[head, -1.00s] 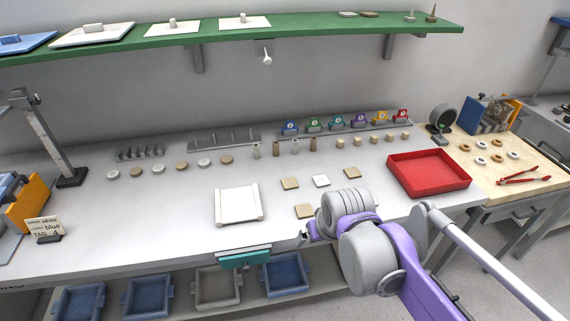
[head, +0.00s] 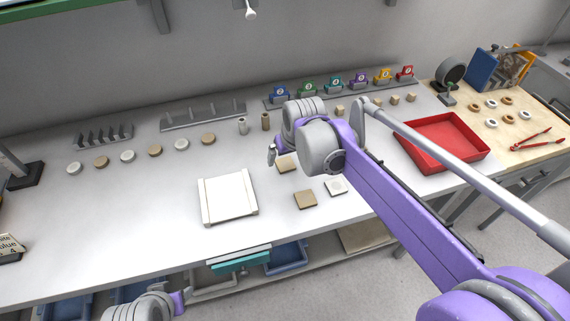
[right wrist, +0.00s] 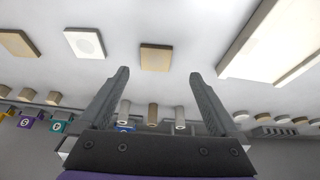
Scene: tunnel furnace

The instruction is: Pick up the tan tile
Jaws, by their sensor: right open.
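A tan tile (head: 287,164) lies flat on the white table, right of the white square plate (head: 228,197). A second tan tile (head: 305,199) lies nearer the front edge, beside a white tile (head: 336,187). My right gripper (head: 272,154) is above the table close to the first tan tile, partly hidden by its wrist. In the right wrist view its fingers (right wrist: 158,75) are open and empty, with a tan tile (right wrist: 155,57) just past the tips. There, a white tile (right wrist: 85,43) and another tan tile (right wrist: 18,43) lie to the left. My left wrist shows bottom left, its fingers unclear.
Small cylinders (head: 265,121) stand behind the tiles, and a row of round discs (head: 155,150) lies to the left. A red tray (head: 447,142) stands at right. Coloured numbered holders (head: 335,84) line the back. Bare table lies left of the white plate.

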